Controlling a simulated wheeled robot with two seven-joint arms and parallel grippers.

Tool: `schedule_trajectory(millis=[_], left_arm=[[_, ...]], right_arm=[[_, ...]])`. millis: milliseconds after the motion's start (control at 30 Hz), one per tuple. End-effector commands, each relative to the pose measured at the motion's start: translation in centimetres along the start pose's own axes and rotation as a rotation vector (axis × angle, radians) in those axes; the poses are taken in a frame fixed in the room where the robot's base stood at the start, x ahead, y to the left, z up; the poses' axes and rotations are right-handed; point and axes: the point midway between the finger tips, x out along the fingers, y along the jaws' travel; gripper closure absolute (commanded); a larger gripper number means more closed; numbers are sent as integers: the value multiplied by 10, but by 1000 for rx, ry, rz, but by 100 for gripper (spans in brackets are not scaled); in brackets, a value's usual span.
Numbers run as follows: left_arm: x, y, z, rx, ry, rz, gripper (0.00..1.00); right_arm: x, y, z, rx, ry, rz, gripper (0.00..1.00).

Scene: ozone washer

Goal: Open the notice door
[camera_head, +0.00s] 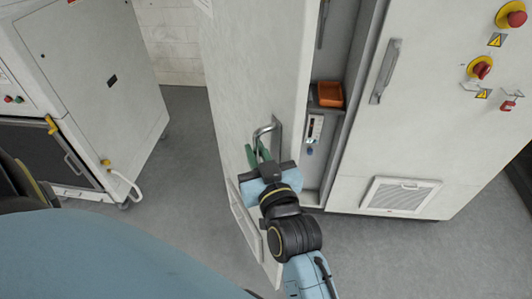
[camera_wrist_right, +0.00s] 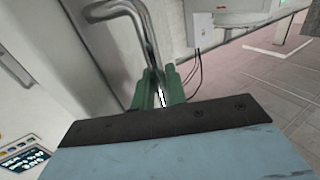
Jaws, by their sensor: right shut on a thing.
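The notice door (camera_head: 250,70) is a tall pale panel of the cabinet in the head view. It stands swung out from the cabinet, with the interior showing to its right. Its metal bar handle (camera_head: 267,129) is on the door's face and also shows at the top of the right wrist view (camera_wrist_right: 140,22). My right gripper (camera_head: 258,153) has green fingers and is shut on the lower part of the handle. The fingers also show in the right wrist view (camera_wrist_right: 160,90). My left gripper is not in view.
An orange bin (camera_head: 330,94) sits on a shelf inside the cabinet. A second closed door (camera_head: 420,110) with red-and-yellow switches is to the right. A white machine (camera_head: 95,75) stands at the left, with grey floor (camera_head: 180,160) between.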

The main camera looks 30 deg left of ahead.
Motion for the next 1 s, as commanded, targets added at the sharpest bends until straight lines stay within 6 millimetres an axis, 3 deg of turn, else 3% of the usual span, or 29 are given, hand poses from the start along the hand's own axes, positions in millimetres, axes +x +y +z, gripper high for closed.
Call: schedule_trajectory(millis=[300, 333, 467, 767, 1000], left_arm=[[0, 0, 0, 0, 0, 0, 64], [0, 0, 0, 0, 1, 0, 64], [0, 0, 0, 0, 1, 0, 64], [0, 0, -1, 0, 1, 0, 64], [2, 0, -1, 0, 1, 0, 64]], right_arm=[[1, 0, -3, 0, 7, 1, 100], [1, 0, -3, 0, 7, 1, 85], [0, 0, -2, 0, 5, 1, 69], [-1, 0, 0, 0, 2, 1, 69], [-25, 0, 1, 0, 0, 0, 69]])
